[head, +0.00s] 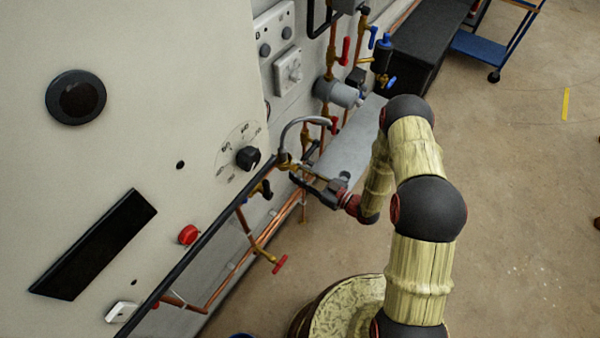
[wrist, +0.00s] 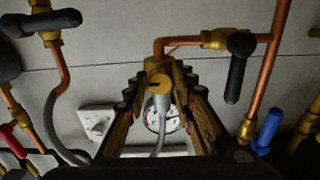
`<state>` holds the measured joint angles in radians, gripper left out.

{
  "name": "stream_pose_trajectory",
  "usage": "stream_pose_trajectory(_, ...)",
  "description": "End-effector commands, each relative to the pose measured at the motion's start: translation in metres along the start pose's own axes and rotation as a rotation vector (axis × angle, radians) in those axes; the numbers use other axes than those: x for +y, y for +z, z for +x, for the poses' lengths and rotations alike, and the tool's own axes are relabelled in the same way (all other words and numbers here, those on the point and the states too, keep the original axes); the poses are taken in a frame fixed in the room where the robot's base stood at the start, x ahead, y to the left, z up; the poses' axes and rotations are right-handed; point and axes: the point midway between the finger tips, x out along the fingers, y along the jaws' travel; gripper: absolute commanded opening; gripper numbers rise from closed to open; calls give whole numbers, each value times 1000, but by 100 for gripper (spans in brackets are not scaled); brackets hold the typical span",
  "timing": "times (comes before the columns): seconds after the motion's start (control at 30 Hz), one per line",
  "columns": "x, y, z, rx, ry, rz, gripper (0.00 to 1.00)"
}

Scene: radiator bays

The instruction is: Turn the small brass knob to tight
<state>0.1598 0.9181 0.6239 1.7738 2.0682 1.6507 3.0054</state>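The small brass knob (wrist: 158,82) shows in the wrist view on top of a pale grey fitting (wrist: 158,103), with a grey hose below it. It lies between the two fingers of my gripper (wrist: 164,78), near their tips. The fingers stand apart on either side of it, and a narrow gap seems to remain; contact cannot be made out. In the head view my gripper (head: 306,180) reaches left to the brass fittings (head: 285,162) at the lower end of the curved grey hose (head: 300,124). The knob itself is too small to make out there.
Copper pipes (wrist: 272,70) and a black lever valve (wrist: 238,68) stand right of the fingers, with a blue lever (wrist: 268,128) lower down. A white dial (wrist: 160,122) is behind the hose. The white boiler panel (head: 150,140) fills the head view's left; open floor (head: 510,190) lies right.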

Motion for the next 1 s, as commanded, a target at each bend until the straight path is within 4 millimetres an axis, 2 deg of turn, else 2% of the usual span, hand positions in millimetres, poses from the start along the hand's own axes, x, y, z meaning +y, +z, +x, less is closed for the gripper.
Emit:
stream_pose_trajectory(0.3,0,-1,0,2,0,-1,43)
stream_pose_trajectory(0.63,1,-1,-3,3,1,-1,43)
stream_pose_trajectory(0.77,2,-1,-17,2,3,0,43)
stream_pose_trajectory(1.0,2,-1,-63,3,5,1,43)
